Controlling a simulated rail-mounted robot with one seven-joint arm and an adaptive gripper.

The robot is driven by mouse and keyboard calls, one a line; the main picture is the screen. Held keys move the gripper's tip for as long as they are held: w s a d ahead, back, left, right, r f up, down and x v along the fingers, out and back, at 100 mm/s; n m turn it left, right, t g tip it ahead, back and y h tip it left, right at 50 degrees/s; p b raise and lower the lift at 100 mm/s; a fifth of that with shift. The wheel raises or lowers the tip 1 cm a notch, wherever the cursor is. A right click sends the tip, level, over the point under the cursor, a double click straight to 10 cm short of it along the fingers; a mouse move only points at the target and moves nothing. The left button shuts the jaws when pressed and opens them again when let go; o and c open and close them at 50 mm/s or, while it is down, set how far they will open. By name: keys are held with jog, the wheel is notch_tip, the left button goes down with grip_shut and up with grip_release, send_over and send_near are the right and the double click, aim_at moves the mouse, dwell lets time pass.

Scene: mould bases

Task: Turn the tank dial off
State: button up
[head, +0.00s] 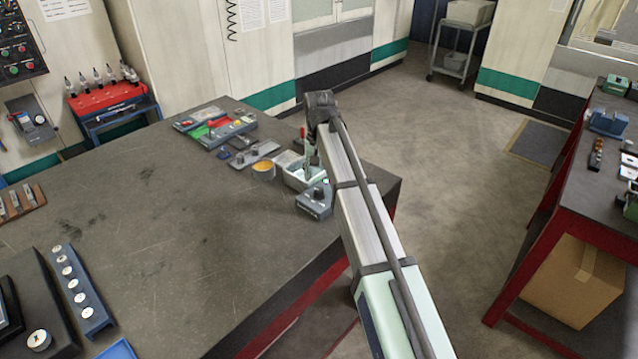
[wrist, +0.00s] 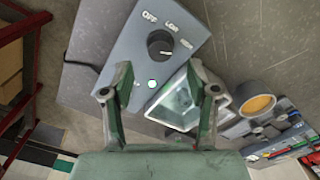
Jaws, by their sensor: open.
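The tank dial is a round black knob (wrist: 160,44) on a blue-grey control box (wrist: 115,50), with OFF, a LOW-like word and a third blurred word printed around it. A pale mark on the knob seems to face the lower right, towards the third word; this is small. A green lamp (wrist: 152,84) glows on the box. The box (head: 315,201) stands near the table's right edge. The white tank (wrist: 172,106) with pale liquid sits beside it. My gripper (wrist: 160,80) is open and empty, its fingers spread above the box and tank, apart from the knob.
A cup of orange material (wrist: 257,105) stands beside the tank, and a red and green tray (head: 218,130) lies farther back. The table's middle (head: 150,210) is mostly clear. A second red-framed table (head: 570,185) stands at the right across the floor.

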aim_at(319, 190)
jog(key=shift+f+p, duration=0.55)
jog(key=shift+f, duration=2)
grip_shut()
